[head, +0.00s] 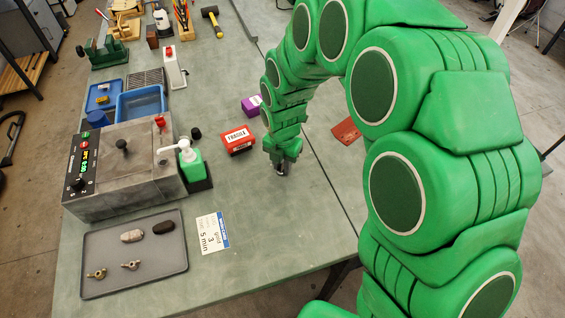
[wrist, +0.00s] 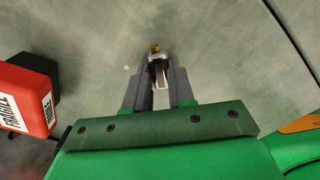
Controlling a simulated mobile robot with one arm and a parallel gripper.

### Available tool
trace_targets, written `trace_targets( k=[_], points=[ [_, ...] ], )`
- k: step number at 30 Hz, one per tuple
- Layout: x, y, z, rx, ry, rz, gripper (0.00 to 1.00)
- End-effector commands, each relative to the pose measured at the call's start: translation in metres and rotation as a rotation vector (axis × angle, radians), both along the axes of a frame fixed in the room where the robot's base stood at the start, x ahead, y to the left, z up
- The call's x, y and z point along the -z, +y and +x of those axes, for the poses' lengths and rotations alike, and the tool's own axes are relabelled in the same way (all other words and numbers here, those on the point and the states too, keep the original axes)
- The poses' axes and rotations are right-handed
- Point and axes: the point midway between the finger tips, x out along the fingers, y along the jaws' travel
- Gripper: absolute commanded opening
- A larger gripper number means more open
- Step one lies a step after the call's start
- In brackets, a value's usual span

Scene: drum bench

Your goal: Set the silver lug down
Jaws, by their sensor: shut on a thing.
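My gripper (head: 282,168) is low over the bench, to the right of the red box. In the wrist view my gripper (wrist: 160,88) is shut on the silver lug (wrist: 157,58), a small metal piece with a brass-coloured tip that sticks out past the fingertips. In the head view the lug is too small and covered to make out clearly. Whether the lug touches the bench top (head: 270,220) I cannot tell.
The red box (head: 237,139) stands close to the left of my gripper, with a purple box (head: 251,106) behind it. A green pump bottle (head: 190,165), a grey machine (head: 125,175), a label card (head: 212,233) and a grey tray (head: 135,262) lie further left.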

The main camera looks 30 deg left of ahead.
Motion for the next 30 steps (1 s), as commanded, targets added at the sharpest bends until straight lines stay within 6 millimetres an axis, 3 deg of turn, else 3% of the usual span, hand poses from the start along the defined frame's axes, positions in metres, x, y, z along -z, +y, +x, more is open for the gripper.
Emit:
trace_targets(
  k=[4,5,9,20,30],
  points=[
    [0.003,0.0,0.0,0.0,0.001,0.0,0.0],
    [0.003,0.0,0.0,0.0,0.0,0.0,0.27],
    [0.002,0.0,0.0,0.0,0.0,0.0,0.48],
    [0.0,0.0,0.0,0.0,-0.001,0.001,0.49],
    [-0.044,0.001,0.0,-0.003,-0.003,0.003,0.49]
  ],
)
